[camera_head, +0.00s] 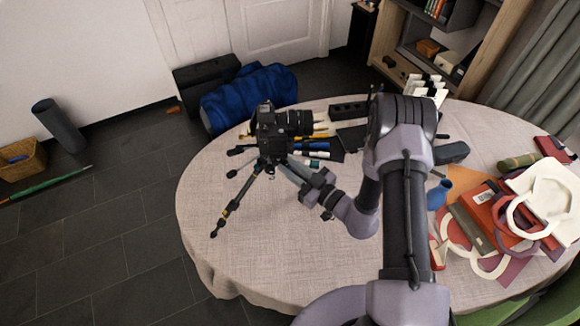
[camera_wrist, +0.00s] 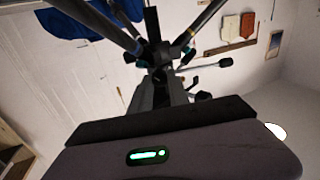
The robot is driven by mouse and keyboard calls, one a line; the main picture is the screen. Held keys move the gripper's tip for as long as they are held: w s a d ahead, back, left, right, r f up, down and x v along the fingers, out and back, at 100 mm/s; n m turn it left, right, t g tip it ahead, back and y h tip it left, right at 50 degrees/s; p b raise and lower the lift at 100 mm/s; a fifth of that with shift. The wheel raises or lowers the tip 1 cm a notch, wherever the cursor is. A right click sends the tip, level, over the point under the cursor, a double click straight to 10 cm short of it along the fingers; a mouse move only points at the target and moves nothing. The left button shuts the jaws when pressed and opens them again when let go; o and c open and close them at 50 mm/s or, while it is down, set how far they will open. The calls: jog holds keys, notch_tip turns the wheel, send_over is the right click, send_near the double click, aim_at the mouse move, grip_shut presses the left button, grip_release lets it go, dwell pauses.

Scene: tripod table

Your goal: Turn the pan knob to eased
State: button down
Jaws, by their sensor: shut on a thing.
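A small black tripod (camera_head: 228,206) stands on the round table with its legs spread. A black camera (camera_head: 272,135) with a long lens pointing right is mounted on it. My gripper (camera_head: 292,166) reaches in from the right, just below the camera, at the tripod head. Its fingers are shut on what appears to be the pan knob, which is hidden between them. In the wrist view, the tripod's legs and hub (camera_wrist: 158,52) show beyond my gripper (camera_wrist: 160,92), and a dark handle (camera_wrist: 217,63) sticks out to the right. The knob's setting cannot be read.
The cloth-covered table (camera_head: 235,265) has free room at its front left. Pens and dark boxes (camera_head: 347,111) lie behind the tripod. A blue bundle (camera_head: 248,95) lies beyond the table.

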jog(key=n, duration=0.8)
jog(key=shift+n, duration=0.4)
jog(key=n, duration=0.4)
jog(key=shift+f, duration=0.1)
jog(key=n, duration=0.4)
jog(key=shift+n+b, duration=0.3)
jog(key=shift+b, duration=0.05)
jog(key=shift+n, duration=0.3)
jog(key=c, duration=1.3)
grip_release()
jog(key=shift+o, duration=0.2)
